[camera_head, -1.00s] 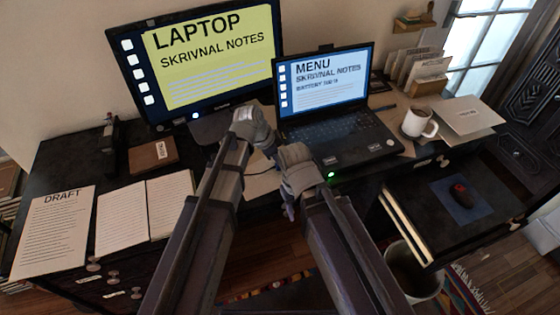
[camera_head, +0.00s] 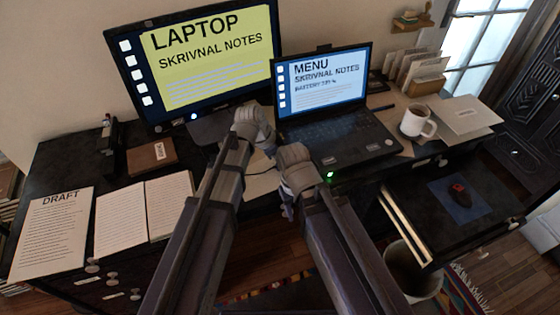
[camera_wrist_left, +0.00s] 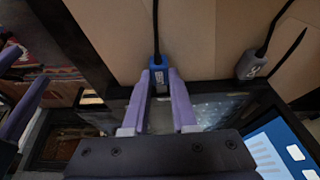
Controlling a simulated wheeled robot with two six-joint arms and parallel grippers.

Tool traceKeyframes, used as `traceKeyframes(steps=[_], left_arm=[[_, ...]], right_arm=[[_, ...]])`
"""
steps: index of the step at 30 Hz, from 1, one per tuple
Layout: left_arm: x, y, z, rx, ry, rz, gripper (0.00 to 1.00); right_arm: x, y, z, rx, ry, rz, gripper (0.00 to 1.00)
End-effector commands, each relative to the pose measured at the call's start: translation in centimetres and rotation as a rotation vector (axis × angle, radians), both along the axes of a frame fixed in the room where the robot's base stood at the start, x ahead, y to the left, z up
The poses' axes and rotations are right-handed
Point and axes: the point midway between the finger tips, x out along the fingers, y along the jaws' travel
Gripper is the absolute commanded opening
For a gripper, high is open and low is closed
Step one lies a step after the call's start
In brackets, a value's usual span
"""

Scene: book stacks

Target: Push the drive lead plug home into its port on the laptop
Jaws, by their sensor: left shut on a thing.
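The open laptop (camera_head: 350,142) stands on the desk, its screen showing "MENU". My left gripper (camera_wrist_left: 160,73) is shut on a blue plug (camera_wrist_left: 157,63) with a black cable, beside the laptop's edge (camera_wrist_left: 195,101) in the left wrist view. The plug's label is too small to read. Whether its tip is in a port is hidden by the fingers. A grey plug (camera_wrist_left: 249,66) on another black cable is farther along that edge. In the head view, the left fingers are hidden behind my wrist. My right gripper (camera_head: 287,211) is low in front of the desk; its finger opening is unclear.
A monitor (camera_head: 205,60) stands behind, with an open notebook (camera_head: 145,215) and a draft sheet (camera_head: 52,235) at left. A mug (camera_head: 417,123) is right of the laptop. An open drawer (camera_head: 420,215) holds a mouse (camera_head: 458,191). A bin (camera_head: 415,285) is below.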

Motion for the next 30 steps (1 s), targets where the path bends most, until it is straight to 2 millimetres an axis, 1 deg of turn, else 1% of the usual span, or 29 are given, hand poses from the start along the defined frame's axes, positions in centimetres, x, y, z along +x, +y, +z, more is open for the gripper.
traceKeyframes(steps=[9, 30], left_arm=[[-0.24, 0.7, 0.02, -0.002, -0.001, 0.0, 0.0], [-0.3, 0.67, -0.25, -0.001, 0.0, 0.0, 0.0]], right_arm=[[0.0, 0.0, 0.0, 0.0, 0.0, 0.0, 0.5], [0.01, 0.0, -0.26, 0.0, 0.0, 0.0, 0.5]])
